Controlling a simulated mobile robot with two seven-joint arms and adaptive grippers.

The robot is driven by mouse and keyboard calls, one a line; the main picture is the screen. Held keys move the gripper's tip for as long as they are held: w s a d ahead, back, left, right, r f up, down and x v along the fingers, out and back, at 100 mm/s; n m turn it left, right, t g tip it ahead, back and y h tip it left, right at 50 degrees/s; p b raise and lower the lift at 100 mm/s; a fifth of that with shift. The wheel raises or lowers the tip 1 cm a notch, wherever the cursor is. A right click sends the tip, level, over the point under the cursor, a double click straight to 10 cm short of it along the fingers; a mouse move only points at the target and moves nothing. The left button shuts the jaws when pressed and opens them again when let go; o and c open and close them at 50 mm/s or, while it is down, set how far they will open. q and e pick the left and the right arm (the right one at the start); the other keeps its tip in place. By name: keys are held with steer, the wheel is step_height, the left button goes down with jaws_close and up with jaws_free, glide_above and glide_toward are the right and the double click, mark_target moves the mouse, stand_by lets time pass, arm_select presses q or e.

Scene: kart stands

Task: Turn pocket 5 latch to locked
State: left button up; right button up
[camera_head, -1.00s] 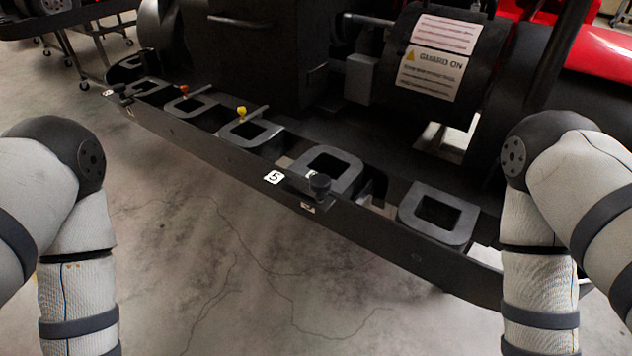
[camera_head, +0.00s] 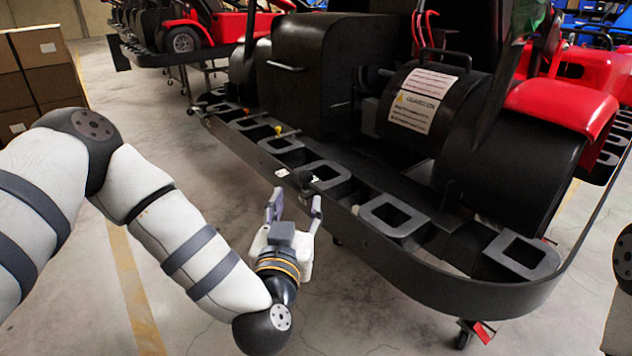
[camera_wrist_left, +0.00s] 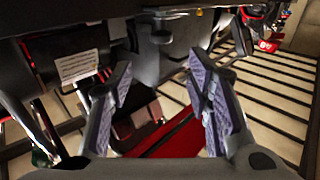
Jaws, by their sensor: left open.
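The pocket 5 latch is a small black knob (camera_head: 306,178) on the outer rail of the black kart stand, just right of a white number tag (camera_head: 281,172). My left gripper (camera_head: 295,201) is open and empty, its two fingers spread upward just below and in front of the knob. In the left wrist view, the fingers (camera_wrist_left: 161,72) are apart, and what looks like the dark knob (camera_wrist_left: 161,37) shows beyond them, between the tips. I cannot tell the latch's exact angle. My right gripper is out of view.
The stand's rail (camera_head: 375,240) curves across to the right, with several square-holed pockets behind it. A yellow-topped latch (camera_head: 279,129) sits farther left. A guard drum with warning labels (camera_head: 425,97) stands behind. Open concrete floor lies in front, with cardboard boxes (camera_head: 45,70) at back left.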

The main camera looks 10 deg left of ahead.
mark_target(304, 176)
arm_select(q)
steer(key=w, duration=0.4)
steer(key=w+a, duration=0.1)
steer(key=w, duration=0.6)
steer(key=shift+w+a+f, duration=0.1)
steer(key=shift+w+a, duration=0.2)
steer(key=shift+a, duration=0.05)
jaws_close()
